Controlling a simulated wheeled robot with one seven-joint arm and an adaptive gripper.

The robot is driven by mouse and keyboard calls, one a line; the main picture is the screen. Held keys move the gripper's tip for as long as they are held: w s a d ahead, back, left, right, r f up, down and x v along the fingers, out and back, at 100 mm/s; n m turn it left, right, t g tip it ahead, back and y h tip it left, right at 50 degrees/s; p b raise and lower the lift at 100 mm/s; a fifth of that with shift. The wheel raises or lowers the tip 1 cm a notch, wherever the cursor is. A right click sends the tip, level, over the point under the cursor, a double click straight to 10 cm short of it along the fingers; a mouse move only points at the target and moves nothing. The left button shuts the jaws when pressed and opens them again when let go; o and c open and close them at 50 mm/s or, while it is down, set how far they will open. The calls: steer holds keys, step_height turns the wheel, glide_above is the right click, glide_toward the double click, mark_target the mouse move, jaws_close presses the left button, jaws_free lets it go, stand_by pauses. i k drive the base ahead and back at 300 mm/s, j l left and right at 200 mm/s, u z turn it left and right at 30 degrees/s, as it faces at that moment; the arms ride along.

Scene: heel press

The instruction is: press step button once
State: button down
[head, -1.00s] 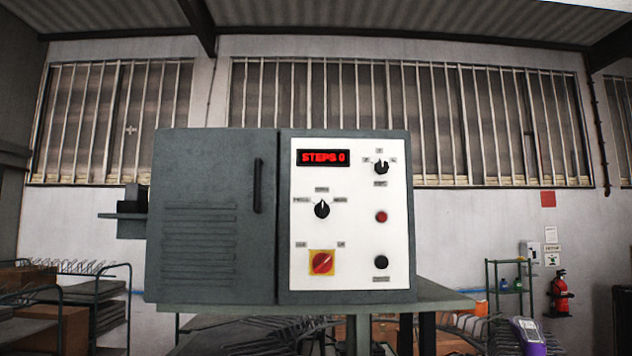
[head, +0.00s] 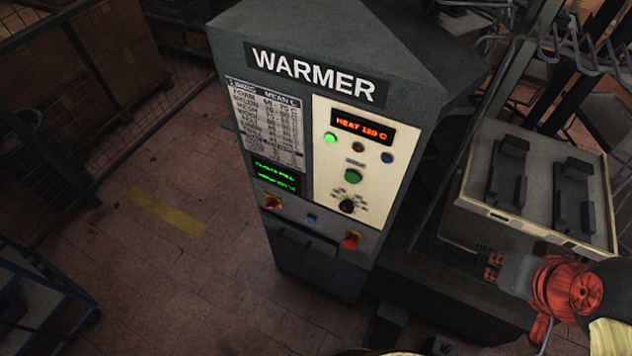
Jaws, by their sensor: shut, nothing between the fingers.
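The panel with the STEPS display is not in view now, and no button marked step can be read. A grey cabinet marked WARMER (head: 312,75) stands in the middle of the head view. Small lamps sit under the display. My gripper (head: 492,266) is at the lower right, beside the cabinet and apart from its panel. It is shut and empty.
A pale tray (head: 540,238) with two dark fixtures is at the right, close to my gripper. Mesh fencing stands at the left.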

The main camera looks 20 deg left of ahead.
mark_target(350, 176)
steer(key=u, duration=1.1)
steer(key=i+j+z, duration=0.15)
steer(key=j+z, duration=0.25)
steer(key=j, duration=0.15)
steer(key=j+z, duration=0.85)
steer(key=j, duration=0.25)
steer(key=z, duration=1.65)
steer(key=k, duration=0.8)
